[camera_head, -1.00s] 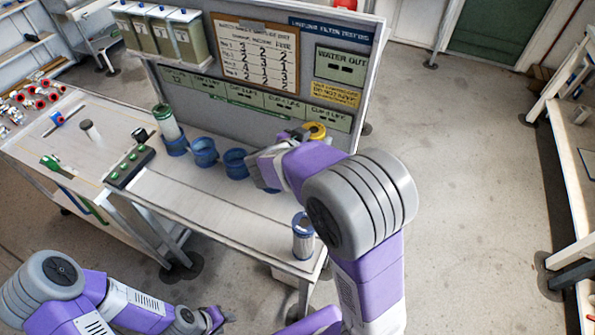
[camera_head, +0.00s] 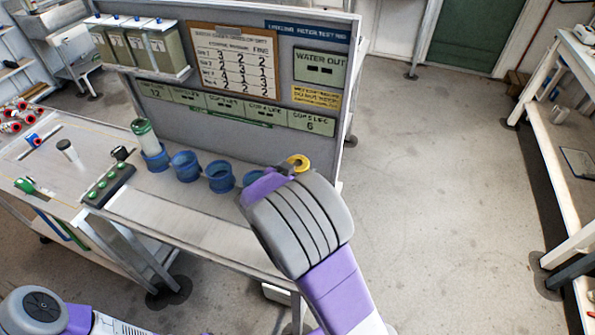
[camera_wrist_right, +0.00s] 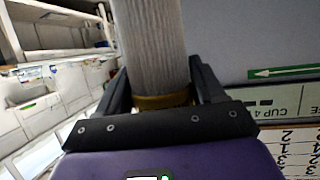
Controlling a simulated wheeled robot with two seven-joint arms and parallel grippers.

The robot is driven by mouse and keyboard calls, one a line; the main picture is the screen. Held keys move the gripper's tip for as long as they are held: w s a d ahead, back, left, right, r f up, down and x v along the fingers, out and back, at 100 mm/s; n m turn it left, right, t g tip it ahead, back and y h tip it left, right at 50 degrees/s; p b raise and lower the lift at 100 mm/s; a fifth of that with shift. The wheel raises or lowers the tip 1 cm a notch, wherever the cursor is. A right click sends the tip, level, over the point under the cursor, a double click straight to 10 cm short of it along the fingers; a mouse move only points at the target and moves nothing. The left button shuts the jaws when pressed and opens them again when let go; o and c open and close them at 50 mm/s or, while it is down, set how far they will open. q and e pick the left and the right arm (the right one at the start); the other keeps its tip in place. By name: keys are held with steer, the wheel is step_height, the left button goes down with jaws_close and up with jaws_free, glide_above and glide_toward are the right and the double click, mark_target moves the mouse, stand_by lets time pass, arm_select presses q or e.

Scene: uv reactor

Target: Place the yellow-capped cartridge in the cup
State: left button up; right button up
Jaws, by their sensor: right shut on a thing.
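The yellow-capped cartridge is in my right gripper. In the right wrist view its pale ribbed body (camera_wrist_right: 153,45) stands between the two fingers, with the yellow cap (camera_wrist_right: 163,99) by the palm. In the head view only the yellow cap (camera_head: 298,163) shows, past my right arm, which hides the rest. My right gripper (camera_wrist_right: 160,85) is shut on the cartridge. Several blue cups stand in a row along the panel: one (camera_head: 186,167), another (camera_head: 220,178), and one (camera_head: 252,178) partly hidden by my arm. My left gripper is out of view.
A green-capped cartridge (camera_head: 145,136) stands in the leftmost blue cup (camera_head: 155,159). A black block with green buttons (camera_head: 109,184) lies left of the cups. The upright panel (camera_head: 225,118) closes off the bench's back. The bench top (camera_head: 205,222) before the cups is clear.

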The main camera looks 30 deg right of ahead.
steer(key=shift+f, duration=0.1)
steer(key=o, duration=1.4)
steer(key=shift+o, duration=0.2)
steer(key=shift+r, duration=0.2)
steer(key=p+v, duration=0.4)
steer(key=v, duration=0.8)
steer(key=shift+f, duration=0.15)
steer(key=shift+w, duration=0.1)
